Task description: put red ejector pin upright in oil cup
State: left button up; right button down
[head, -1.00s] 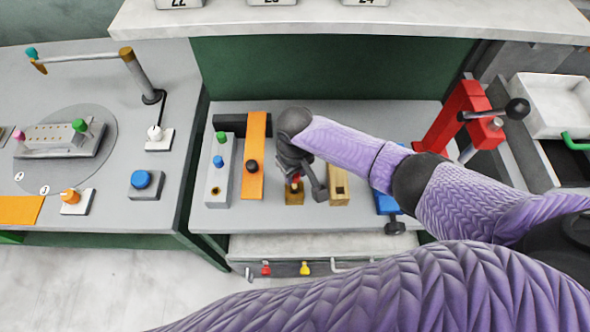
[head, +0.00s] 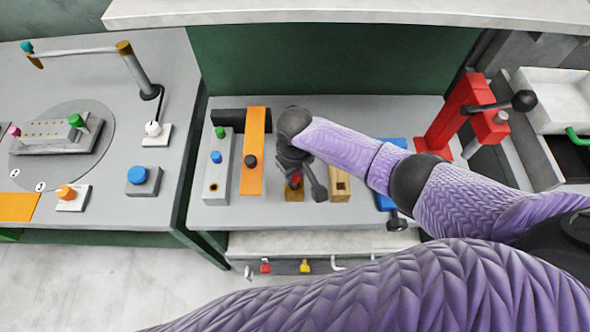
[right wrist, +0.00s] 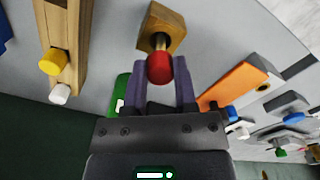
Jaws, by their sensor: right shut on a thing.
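The red ejector pin has a round red head (right wrist: 160,68) and a thin brassy shaft. My right gripper (right wrist: 160,85) is shut on it by the head; it also shows in the head view (head: 294,172). The shaft points into the dark opening of a small square brown block (right wrist: 165,22), which looks like the oil cup and also shows in the head view (head: 294,195). The pin looks roughly in line with the opening. How deep its tip sits is hard to tell. My left gripper is not in view.
A wooden rack (head: 340,187) stands just right of the cup, with yellow (right wrist: 54,62) and white (right wrist: 60,94) pins showing in the wrist view. An orange strip (head: 254,140) and a grey button block (head: 217,180) lie left. A red press (head: 460,110) stands right.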

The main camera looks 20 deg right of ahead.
jog(key=shift+f+b, duration=0.85)
jog(key=shift+f, duration=0.35)
jog(key=shift+c, duration=1.6)
grip_release()
jog(key=shift+r, duration=0.15)
notch_tip(320, 180, up, 9)
jog(key=p, duration=0.3)
jog(key=shift+r+p, duration=0.1)
jog(key=shift+p, duration=0.3)
jog(key=shift+r, duration=0.3)
